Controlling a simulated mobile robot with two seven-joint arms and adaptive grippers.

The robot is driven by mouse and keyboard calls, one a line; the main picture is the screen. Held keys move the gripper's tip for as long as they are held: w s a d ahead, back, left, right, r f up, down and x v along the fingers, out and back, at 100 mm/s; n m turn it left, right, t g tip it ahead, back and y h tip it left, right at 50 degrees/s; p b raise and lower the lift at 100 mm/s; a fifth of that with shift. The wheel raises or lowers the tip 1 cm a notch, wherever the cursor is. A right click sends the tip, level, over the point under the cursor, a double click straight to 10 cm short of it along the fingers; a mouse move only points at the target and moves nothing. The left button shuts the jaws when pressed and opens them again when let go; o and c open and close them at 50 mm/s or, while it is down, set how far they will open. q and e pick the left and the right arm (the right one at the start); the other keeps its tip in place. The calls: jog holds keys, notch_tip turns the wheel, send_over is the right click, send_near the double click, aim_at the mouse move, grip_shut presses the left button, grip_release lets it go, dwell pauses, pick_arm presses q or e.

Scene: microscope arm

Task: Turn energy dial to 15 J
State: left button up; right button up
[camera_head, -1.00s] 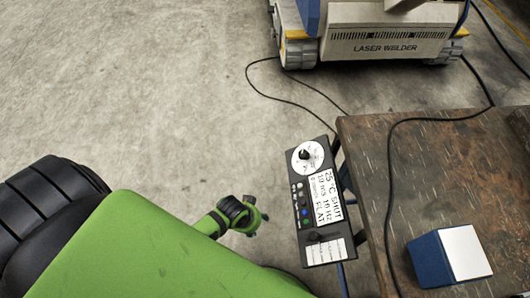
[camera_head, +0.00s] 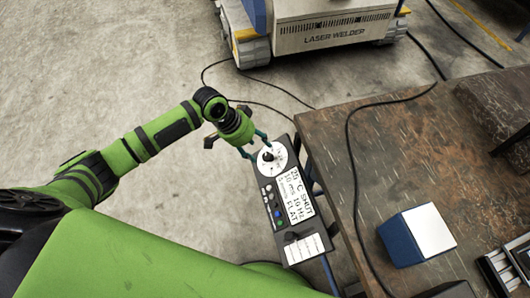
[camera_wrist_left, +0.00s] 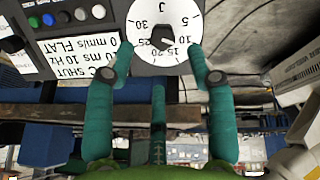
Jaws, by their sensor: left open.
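The energy dial is a white disc (camera_head: 280,163) with a dark knob (camera_head: 267,156) at the upper end of a black control box (camera_head: 268,192). In the left wrist view, the dial disc (camera_wrist_left: 147,48) shows numbers from 5 to 30 and a J, upside down. Its knob (camera_wrist_left: 162,38) lies between the tips; I cannot tell the pointer's exact reading. My left gripper (camera_head: 254,146) is open at the dial's upper left edge. In the wrist view its teal fingers (camera_wrist_left: 160,58) stand apart on either side of the dial's lower part. I cannot tell whether they touch it.
A laser welder (camera_head: 320,35) stands behind. Floor left is clear.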

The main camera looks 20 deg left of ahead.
aim_at(266, 155)
pick_arm(q)
jog(key=x, duration=0.6)
jog(key=shift+w+f, duration=0.3)
jog(key=shift+c, duration=0.4)
grip_shut()
